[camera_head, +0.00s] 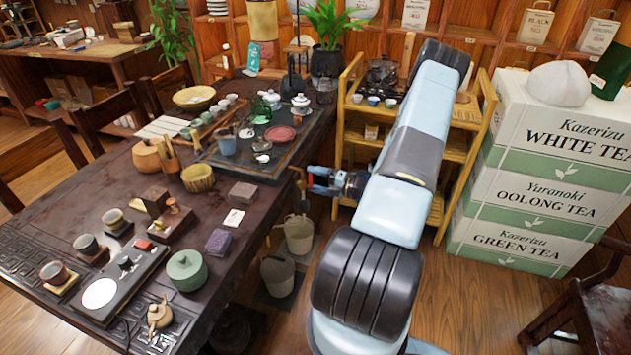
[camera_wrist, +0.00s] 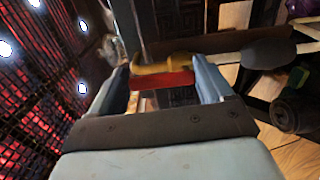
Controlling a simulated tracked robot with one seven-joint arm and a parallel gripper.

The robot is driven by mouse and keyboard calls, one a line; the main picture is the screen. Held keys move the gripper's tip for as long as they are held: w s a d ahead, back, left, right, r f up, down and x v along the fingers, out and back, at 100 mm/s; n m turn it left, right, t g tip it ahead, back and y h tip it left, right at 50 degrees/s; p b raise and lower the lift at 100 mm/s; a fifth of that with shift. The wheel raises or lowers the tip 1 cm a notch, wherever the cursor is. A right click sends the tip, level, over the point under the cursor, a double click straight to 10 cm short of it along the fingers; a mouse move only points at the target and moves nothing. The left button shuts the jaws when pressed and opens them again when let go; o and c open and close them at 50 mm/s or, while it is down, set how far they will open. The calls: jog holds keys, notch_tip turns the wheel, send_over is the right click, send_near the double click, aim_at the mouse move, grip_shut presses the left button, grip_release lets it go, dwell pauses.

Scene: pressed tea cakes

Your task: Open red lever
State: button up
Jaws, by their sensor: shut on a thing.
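The red lever (camera_wrist: 164,80) shows in the wrist view as a short red bar with a yellow, brass-like part (camera_wrist: 166,65) along its far side. It lies between the two blue fingers of my gripper (camera_wrist: 162,77), which is shut on it. In the head view my gripper (camera_head: 314,180) reaches left from the arm to the right edge of the dark tea table (camera_head: 70,213). A small brownish piece (camera_head: 299,176) shows at the fingertips there.
Two buckets (camera_head: 299,235) (camera_head: 278,277) stand on the floor below my gripper. A bamboo shelf (camera_head: 352,135) stands behind the arm. Stacked tea boxes (camera_head: 540,190) are at the right. The table holds many tea items, including a green lidded pot (camera_head: 187,270).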

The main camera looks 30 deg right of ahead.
jog(key=shift+d+f, duration=0.15)
jog(key=shift+f, duration=0.05)
dwell(0.3)
jog(key=o, duration=0.9)
jog(key=shift+o, duration=0.2)
jog(key=v, duration=1.3)
jog(key=shift+s+d, duration=0.2)
jog(key=shift+s, duration=0.1)
